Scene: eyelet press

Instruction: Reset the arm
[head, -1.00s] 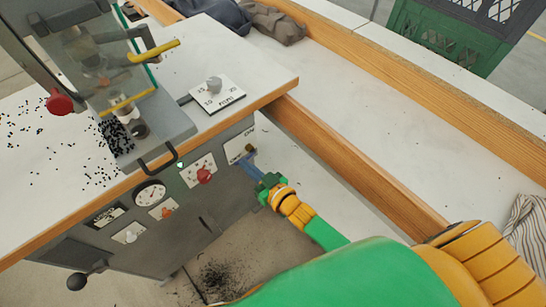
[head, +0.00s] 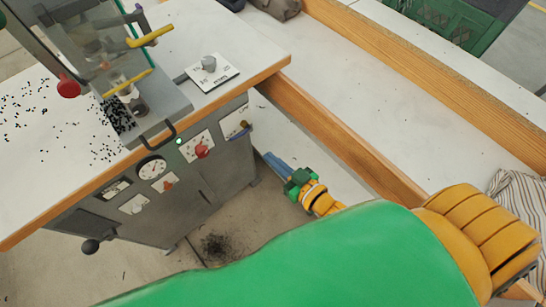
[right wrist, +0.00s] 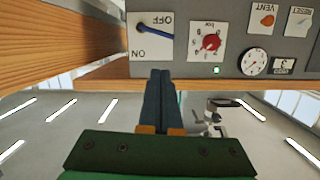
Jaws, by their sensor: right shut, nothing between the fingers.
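My right gripper (head: 268,158) is shut and empty, its blue-grey fingers pressed together. It is to the right of the grey machine's front panel (head: 215,180), apart from it. In the right wrist view the closed fingers (right wrist: 160,78) point up toward the panel, which appears upside down there. A blue switch lever (head: 240,132) sits on the ON/OFF plate; it also shows in the right wrist view (right wrist: 155,29), clear of the fingertips. My left gripper is not in view.
The panel carries a red knob (head: 202,151), a lit green lamp (head: 179,141) and a round gauge (head: 152,168). The press (head: 115,60) stands on the white bench, with black bits scattered around. A wooden rail (head: 340,145) runs behind my right arm. A green crate (head: 450,22) is at the back.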

